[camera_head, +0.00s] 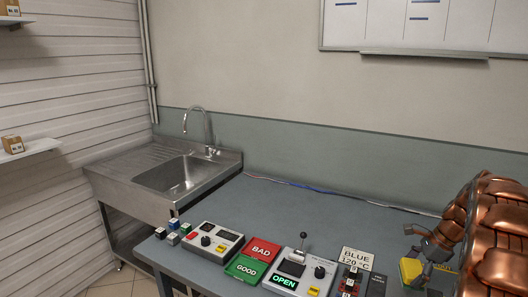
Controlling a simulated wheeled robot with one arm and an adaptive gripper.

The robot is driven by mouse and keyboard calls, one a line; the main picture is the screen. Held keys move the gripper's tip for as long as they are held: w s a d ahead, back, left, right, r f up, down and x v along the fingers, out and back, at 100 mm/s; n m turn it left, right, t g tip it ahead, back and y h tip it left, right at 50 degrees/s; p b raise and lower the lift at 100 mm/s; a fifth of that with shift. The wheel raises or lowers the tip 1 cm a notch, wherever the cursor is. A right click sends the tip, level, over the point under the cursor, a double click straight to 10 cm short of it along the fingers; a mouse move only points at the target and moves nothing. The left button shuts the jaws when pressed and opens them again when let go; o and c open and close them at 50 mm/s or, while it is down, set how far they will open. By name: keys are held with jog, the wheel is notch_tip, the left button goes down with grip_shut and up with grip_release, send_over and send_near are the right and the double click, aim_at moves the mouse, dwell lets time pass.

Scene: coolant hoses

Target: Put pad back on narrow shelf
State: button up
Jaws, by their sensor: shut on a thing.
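My gripper (428,262) is at the lower right, at the end of my copper-coloured arm, over the right part of the bench. It is shut on a small yellow pad (411,271), partly covered by the dark fingers. I cannot tell whether the pad touches the bench. Two small white shelves are on the left wall, the lower shelf (38,148) and the upper shelf (22,19), both cut by the picture edge. I cannot tell which one is the narrow shelf.
The grey bench (320,205) carries control boxes (300,272), a red BAD plate (260,251), a green GOOD plate (246,268), small cubes (174,225) and a BLUE 120 °C sign (357,260). A steel sink (175,175) stands behind left. The bench's back middle is clear.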

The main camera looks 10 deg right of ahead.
jog(key=w+a+n+g, duration=0.1)
jog(key=a+n, duration=0.3)
jog(key=a, duration=0.2)
jog(key=w+a+f+n+g, duration=0.1)
jog(key=a+n+g, duration=0.1)
jog(key=a+n, duration=0.2)
jog(key=w+a+f+n+g, duration=0.1)
jog(key=a+n, duration=0.3)
jog(key=a, duration=0.4)
jog(key=shift+w+a+f+g, duration=0.1)
jog(key=shift+w+a+g, duration=0.2)
jog(key=shift+w+g, duration=0.1)
jog(key=w+a+n+h, duration=0.1)
jog(key=a+n, duration=0.2)
jog(key=a, duration=0.2)
jog(key=w+a+f+n+g+h, duration=0.1)
jog(key=a+n, duration=0.3)
jog(key=a, duration=0.1)
jog(key=w+a+f+n+h, duration=0.1)
jog(key=a+n+h, duration=0.1)
jog(key=a+n, duration=0.2)
jog(key=shift+a+g, duration=0.4)
jog(key=shift+a, duration=0.5)
jog(key=shift+d+r, duration=0.1)
jog(key=shift+s, duration=0.1)
